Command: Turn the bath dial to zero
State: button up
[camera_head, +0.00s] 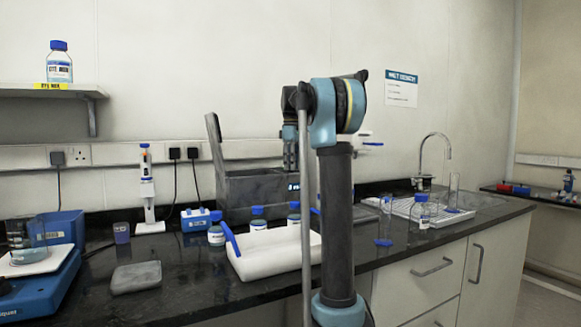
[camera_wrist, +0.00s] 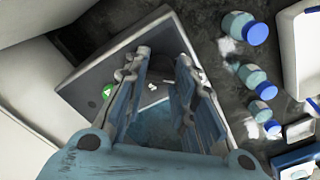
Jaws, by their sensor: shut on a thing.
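The bath (camera_head: 250,192) is a dark grey box at the back of the bench, with a raised dark lid at its left and a small blue-lit display on its front, partly behind my arm. In the wrist view its grey panel (camera_wrist: 88,86) shows a green round mark and small white marks. My gripper (camera_wrist: 163,62) reaches down over this panel, its two fingers on either side of a small gap. It is shut on the dial, which the fingers largely hide. I cannot read the dial's setting. In the head view my arm hides most of the gripper.
Several blue-capped bottles (camera_head: 216,232) stand in front of the bath. A draining tray (camera_head: 425,209) and tap are at the right.

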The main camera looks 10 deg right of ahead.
jog(key=n, duration=0.4)
jog(key=shift+w+d+n, duration=0.1)
jog(key=shift+d+n, duration=0.05)
jog(key=shift+n, duration=0.15)
grip_shut()
grip_release()
jog(key=shift+n, duration=2)
grip_shut()
jog(key=o, duration=1.1)
grip_release()
jog(key=shift+w, duration=0.1)
jog(key=shift+c, duration=0.2)
jog(key=shift+r, duration=0.1)
notch_tip(320, 180, up, 12)
jog(key=shift+f, duration=0.2)
